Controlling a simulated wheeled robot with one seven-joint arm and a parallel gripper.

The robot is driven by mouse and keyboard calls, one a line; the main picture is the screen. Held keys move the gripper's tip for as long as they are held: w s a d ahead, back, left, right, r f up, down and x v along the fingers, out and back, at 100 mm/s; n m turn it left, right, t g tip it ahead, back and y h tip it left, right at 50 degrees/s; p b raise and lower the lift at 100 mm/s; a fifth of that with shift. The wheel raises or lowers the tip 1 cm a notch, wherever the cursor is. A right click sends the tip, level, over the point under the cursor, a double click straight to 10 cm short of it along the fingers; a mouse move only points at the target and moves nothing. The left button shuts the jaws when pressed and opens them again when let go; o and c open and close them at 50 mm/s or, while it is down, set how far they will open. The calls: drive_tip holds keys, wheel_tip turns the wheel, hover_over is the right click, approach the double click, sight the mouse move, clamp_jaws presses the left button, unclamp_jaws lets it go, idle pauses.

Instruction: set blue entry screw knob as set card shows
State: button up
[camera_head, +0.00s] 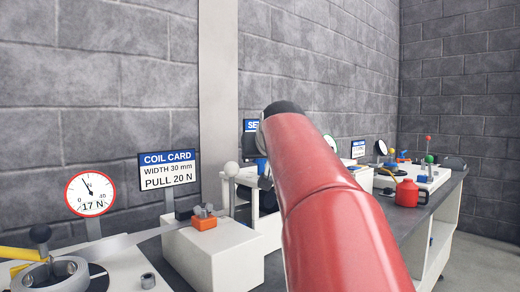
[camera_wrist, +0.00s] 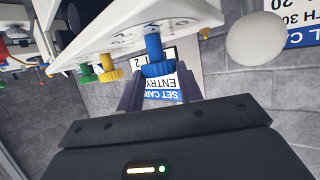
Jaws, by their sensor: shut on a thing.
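The blue entry screw knob (camera_wrist: 156,58) hangs from a white plate in the wrist view, which is upside down. My gripper (camera_wrist: 158,76) is shut on the blue knob, with a dark finger on each side of its toothed head. The set card (camera_wrist: 163,88) is behind the knob, with "SET CARD" and "ENTRY" readable upside down; its value is partly hidden by the knob. In the head view only a blue corner of the set card (camera_head: 251,126) shows. My red arm hides the knob and most of the gripper there.
A yellow knob (camera_wrist: 108,70) and a green knob (camera_wrist: 87,74) sit beside the blue one under the white plate (camera_wrist: 115,30). A pale ball knob (camera_wrist: 256,38) is close on the right. A coil card (camera_head: 168,171) and dial (camera_head: 90,194) stand at left in the head view.

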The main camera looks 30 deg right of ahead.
drive_tip(key=n+y, duration=0.1)
drive_tip(key=y, duration=0.1)
drive_tip(key=n+t+y+p, duration=0.1)
drive_tip(key=n+y, duration=0.1)
drive_tip(key=shift+s+d, duration=0.1)
drive_tip(key=shift+d, duration=0.3)
drive_tip(key=shift+d+n+y, duration=0.15)
drive_tip(key=shift+n+y, duration=0.65)
drive_tip(key=shift+d+n+y, duration=0.1)
drive_tip(key=shift+n+y, duration=0.7)
drive_tip(key=shift+f, duration=0.1)
drive_tip(key=o, duration=1)
drive_tip(key=v, duration=0.7)
drive_tip(key=shift+s+r, duration=0.2)
drive_tip(key=shift+s, duration=0.15)
drive_tip(key=shift+d, duration=0.1)
